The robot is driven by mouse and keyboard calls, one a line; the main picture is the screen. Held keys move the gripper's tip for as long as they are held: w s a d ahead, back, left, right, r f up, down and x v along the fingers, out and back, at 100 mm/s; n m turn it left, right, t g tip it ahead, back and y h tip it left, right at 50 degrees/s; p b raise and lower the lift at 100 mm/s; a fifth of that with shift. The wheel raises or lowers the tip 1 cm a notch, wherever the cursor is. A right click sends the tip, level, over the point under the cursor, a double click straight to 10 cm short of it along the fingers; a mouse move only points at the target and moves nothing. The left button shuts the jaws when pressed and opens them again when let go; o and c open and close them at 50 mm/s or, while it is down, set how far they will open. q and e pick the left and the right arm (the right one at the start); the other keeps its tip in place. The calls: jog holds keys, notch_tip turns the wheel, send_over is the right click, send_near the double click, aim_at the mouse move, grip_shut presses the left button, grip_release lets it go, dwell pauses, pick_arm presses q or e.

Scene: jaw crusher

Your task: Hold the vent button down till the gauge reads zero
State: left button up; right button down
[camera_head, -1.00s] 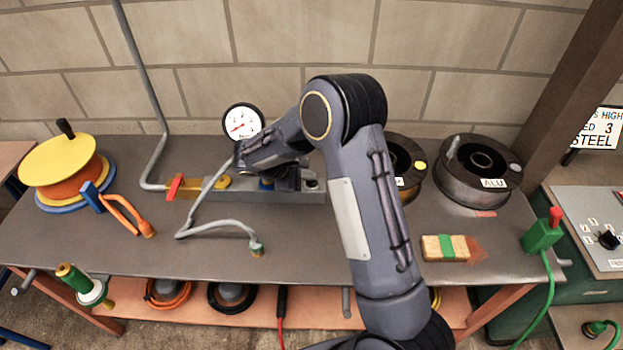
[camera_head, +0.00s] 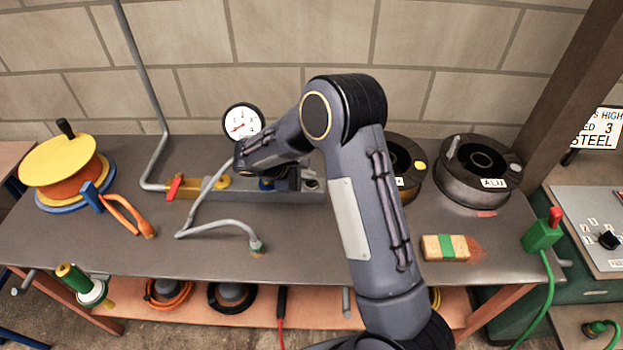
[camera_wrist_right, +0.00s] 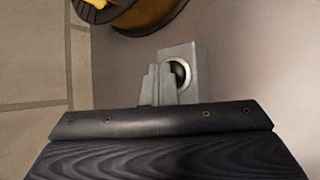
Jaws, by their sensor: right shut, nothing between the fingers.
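The round white gauge (camera_head: 242,121) stands behind the bench against the wall. Its red needle points to the left and slightly down; the exact reading is too small to tell. Below it lies a grey metal block (camera_head: 235,194) with coloured fittings. My right gripper (camera_head: 288,181) is shut and empty, low over the right part of this block. In the right wrist view its closed fingertips (camera_wrist_right: 158,85) meet the block (camera_wrist_right: 198,58), beside a dark round part in a silver ring (camera_wrist_right: 180,75). Whether they press a vent button is hidden. My left gripper is not in view.
A red-handled valve (camera_head: 175,187) and a grey hose (camera_head: 213,230) lie left of my gripper. Dark spools (camera_head: 478,172) stand to the right. The front middle of the bench is mostly clear.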

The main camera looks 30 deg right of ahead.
aim_at(308, 183)
jog(key=shift+r+p, duration=0.55)
jog(key=shift+r, duration=0.4)
notch_tip(308, 183, up, 5)
jog(key=p, duration=0.3)
dwell(0.4)
